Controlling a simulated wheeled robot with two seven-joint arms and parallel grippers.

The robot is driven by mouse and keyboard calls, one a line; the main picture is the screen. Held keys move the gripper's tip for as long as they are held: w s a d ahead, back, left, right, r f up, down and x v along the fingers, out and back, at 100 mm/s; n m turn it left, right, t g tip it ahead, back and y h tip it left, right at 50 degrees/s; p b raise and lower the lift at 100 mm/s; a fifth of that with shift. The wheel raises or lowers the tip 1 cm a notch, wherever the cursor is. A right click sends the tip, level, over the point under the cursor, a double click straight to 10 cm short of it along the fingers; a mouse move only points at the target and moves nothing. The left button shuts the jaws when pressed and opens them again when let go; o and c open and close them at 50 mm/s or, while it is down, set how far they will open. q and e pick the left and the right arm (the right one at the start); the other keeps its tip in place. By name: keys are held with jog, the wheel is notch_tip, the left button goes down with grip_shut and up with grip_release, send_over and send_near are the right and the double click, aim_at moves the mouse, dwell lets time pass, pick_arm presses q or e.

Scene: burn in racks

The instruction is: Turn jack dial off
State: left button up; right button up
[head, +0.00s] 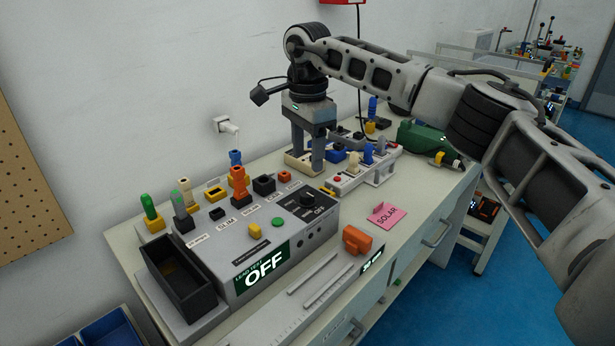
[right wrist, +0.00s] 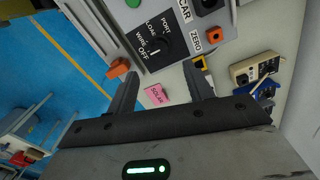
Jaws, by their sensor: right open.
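The black jack dial (head: 306,199) is on the right end of the grey test box (head: 225,250), next to an OFF label. In the right wrist view the dial (right wrist: 156,46) lies between and beyond the fingertips, with WIRE, LOAD, PORT and OFF printed around it. I cannot tell surely which label its pointer faces. The box's front display (head: 264,268) reads OFF. My right gripper (head: 309,167) is open, pointing down behind the dial in the head view, apart from it. It also shows open and empty in the right wrist view (right wrist: 162,70). My left gripper is not in view.
Several coloured plugs and jacks, including an orange one (head: 238,183), stand along the box's back. A white socket strip (head: 350,178) is behind it to the right. An orange block (head: 357,240) and a pink SOLAR card (head: 386,215) lie on the right side of the bench.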

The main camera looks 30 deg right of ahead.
notch_tip(320, 180, up, 7)
jog(key=shift+r, duration=0.15)
dwell(0.6)
